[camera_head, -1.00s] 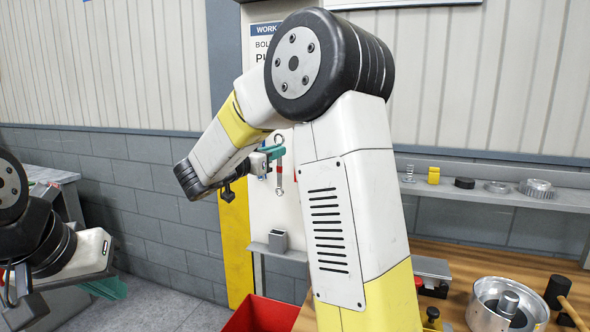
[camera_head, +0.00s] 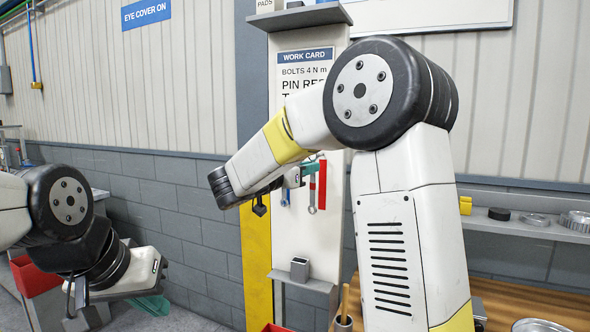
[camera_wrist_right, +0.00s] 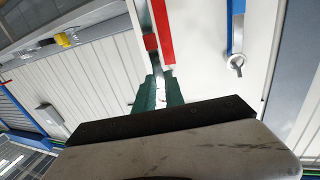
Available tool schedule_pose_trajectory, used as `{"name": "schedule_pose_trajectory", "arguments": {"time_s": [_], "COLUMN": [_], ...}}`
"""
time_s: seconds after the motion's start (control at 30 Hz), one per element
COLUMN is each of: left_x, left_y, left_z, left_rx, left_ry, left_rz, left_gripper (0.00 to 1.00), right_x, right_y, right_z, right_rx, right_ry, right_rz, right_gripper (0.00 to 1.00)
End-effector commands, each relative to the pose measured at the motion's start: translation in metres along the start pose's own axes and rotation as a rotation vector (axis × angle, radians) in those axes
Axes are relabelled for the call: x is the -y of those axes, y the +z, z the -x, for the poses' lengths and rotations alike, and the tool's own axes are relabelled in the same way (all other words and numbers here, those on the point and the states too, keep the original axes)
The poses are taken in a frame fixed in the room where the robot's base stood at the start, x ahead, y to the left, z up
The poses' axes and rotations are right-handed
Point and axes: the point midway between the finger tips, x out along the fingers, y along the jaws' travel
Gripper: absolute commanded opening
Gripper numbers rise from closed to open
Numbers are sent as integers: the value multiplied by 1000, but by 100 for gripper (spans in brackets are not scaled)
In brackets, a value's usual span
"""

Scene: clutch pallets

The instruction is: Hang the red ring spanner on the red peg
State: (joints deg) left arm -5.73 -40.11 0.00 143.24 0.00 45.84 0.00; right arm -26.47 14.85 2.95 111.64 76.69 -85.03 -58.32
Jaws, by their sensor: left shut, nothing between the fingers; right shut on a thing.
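My right gripper (camera_head: 309,168) is shut on the red ring spanner (camera_head: 312,188), which hangs upright below its teal fingers in front of the white board (camera_head: 306,240). The spanner's lower ring end is free. In the right wrist view its red part (camera_wrist_right: 151,43) shows beyond the fingers (camera_wrist_right: 158,92), close to a red vertical strip (camera_wrist_right: 162,30) on the board. I cannot make out the red peg; the gripper and spanner may hide it. A blue-marked spanner (camera_head: 285,196) hangs to the left. My left gripper (camera_head: 150,305) is shut and empty, low at the left.
A grey holder (camera_head: 299,268) stands on a small ledge below the board. A shelf (camera_head: 540,228) with metal parts runs along the right wall. A wooden bench (camera_head: 510,300) lies at lower right. My right arm covers much of the middle.

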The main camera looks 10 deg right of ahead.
Motion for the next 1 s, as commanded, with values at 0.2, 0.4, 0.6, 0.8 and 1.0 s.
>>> {"name": "schedule_pose_trajectory", "arguments": {"time_s": [0.2,0.4,0.6,0.8,1.0], "left_x": [0,0,0,0,0], "left_y": [0,0,0,0,0], "left_z": [0,0,0,0,0], "left_rx": [0,0,0,0,0], "left_ry": [0,0,0,0,0], "left_rz": [0,0,0,0,0], "left_gripper": [0,0,0,0,0], "right_x": [3,6,10,13,15], "right_y": [1,3,3,4,8], "right_z": [-13,-25,-36,-48,-57], "right_rx": [-1,0,-1,-1,-1], "right_ry": [0,0,1,0,0], "right_rz": [0,1,-1,1,1], "right_gripper": [0,0,0,0,0]}}
